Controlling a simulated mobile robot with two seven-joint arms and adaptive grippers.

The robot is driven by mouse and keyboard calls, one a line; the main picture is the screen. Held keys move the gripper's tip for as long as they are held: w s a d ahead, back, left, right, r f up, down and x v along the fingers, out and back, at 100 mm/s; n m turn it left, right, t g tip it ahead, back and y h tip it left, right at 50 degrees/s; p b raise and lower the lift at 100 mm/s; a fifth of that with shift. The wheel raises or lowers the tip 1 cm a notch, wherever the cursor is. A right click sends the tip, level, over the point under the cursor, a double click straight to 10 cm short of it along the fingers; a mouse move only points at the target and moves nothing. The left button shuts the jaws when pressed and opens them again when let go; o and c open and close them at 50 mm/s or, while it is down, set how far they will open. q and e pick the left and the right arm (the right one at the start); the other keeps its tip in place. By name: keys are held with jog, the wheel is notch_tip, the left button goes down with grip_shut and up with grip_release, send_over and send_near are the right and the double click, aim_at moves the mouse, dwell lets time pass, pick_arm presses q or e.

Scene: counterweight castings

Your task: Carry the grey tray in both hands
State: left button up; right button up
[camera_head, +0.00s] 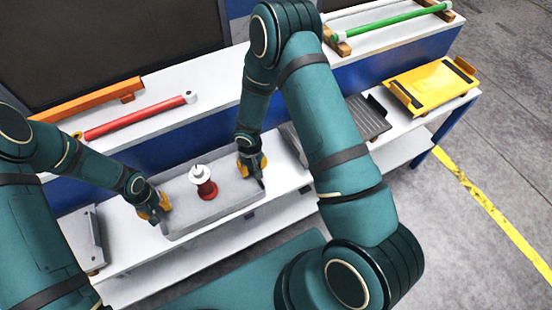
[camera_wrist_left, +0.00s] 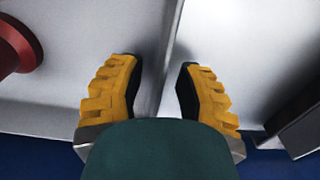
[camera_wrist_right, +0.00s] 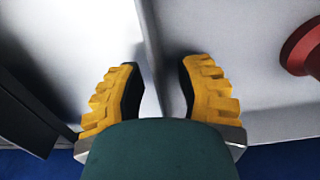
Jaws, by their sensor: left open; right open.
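The grey tray (camera_head: 232,200) sits on the white lower bench shelf in the head view. My left gripper (camera_head: 160,207) is at the tray's left end. In the left wrist view its open fingers (camera_wrist_left: 157,65) stand on either side of the tray's thin wall (camera_wrist_left: 167,55). My right gripper (camera_head: 253,170) is at the right end. In the right wrist view its open fingers (camera_wrist_right: 157,68) likewise straddle the wall (camera_wrist_right: 152,45). Contact with the wall cannot be told.
A grey plate-like casting (camera_head: 87,240) lies left of the tray. A ribbed grey piece (camera_head: 365,118) and a yellow casting (camera_head: 430,85) lie to the right. Red (camera_head: 135,118) and green (camera_head: 395,20) bars lie on the raised ledge behind. Floor beyond the bench's right end is clear.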

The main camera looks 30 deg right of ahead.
jog(key=shift+r, duration=0.2)
notch_tip(320, 180, up, 12)
jog(key=shift+f, duration=0.2)
pick_arm(q)
notch_tip(320, 180, up, 12)
dwell(0.5)
dwell(0.4)
